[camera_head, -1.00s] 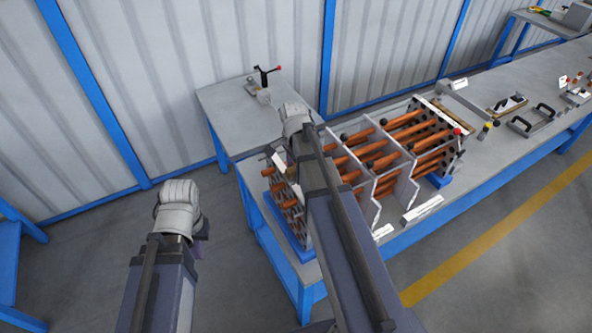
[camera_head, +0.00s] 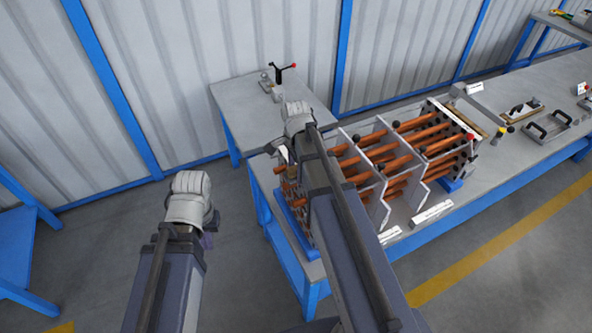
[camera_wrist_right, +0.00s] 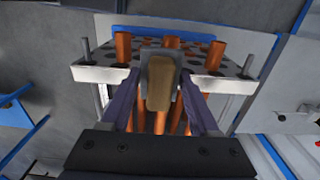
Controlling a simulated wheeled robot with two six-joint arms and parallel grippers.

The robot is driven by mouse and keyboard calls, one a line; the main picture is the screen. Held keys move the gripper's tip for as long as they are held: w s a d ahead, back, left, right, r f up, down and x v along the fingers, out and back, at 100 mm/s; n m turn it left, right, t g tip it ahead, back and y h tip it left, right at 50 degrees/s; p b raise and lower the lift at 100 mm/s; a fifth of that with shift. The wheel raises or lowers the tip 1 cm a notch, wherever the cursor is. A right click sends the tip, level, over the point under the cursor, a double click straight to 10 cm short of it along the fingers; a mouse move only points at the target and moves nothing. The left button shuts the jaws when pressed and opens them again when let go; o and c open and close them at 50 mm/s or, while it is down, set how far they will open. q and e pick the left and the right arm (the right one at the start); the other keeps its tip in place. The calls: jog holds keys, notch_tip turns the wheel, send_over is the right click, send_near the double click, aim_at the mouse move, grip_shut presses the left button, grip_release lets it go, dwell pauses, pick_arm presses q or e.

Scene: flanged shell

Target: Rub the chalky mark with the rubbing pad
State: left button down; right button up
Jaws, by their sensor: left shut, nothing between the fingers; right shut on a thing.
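My right gripper (camera_wrist_right: 158,88) is shut on the rubbing pad (camera_wrist_right: 188,100), a brown block against a grey plate. In the right wrist view it is in front of the perforated end plate (camera_wrist_right: 93,74) of the shell's rod bundle. Contact with the plate cannot be told. In the head view, the bundle of orange rods (camera_head: 405,150) lies on the bench, and my right arm covers part of its left end. My left gripper (camera_head: 209,241) is shut and empty, low over the floor left of the bench. I cannot make out the chalky mark.
The long bench (camera_head: 530,155) carries handled parts (camera_head: 548,125) at right.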

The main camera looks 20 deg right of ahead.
jog(key=shift+r+p, duration=1.85)
jog(key=shift+r, duration=0.4)
jog(key=shift+r, duration=0.1)
notch_tip(320, 180, up, 3)
jog(key=p, duration=0.3)
